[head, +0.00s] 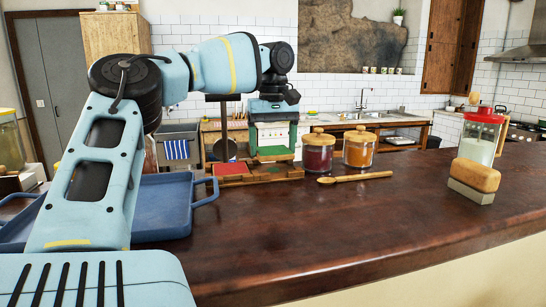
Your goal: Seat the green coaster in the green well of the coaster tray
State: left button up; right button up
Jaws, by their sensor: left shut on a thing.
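The wooden coaster tray (236,180) stands on the dark counter left of the jars. A red patch shows in its left part. Green shows at its right part, partly under my gripper, so the green well is hard to make out. My left gripper (272,152) points down over the right part of the tray. It is shut on the green coaster (272,151), which looks roughly level and just above the tray. I cannot tell whether the coaster touches the tray. My right gripper is not in view.
A dark red jar (318,157) and an orange jar (358,151) stand close to the tray's right. A wooden spoon (355,177) lies in front of them. A blue tray (165,205) is at left, a brush (473,181) at right. The front middle counter is clear.

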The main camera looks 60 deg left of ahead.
aim_at(273, 149)
pick_arm(q)
jog(key=shift+w+a, duration=0.2)
jog(key=shift+a, duration=0.1)
jog(key=shift+f+p, duration=0.35)
jog(key=shift+f, duration=1.45)
jog(key=shift+d+f, duration=0.1)
jog(key=o, duration=0.7)
jog(key=shift+c, duration=0.2)
notch_tip(273, 149, up, 12)
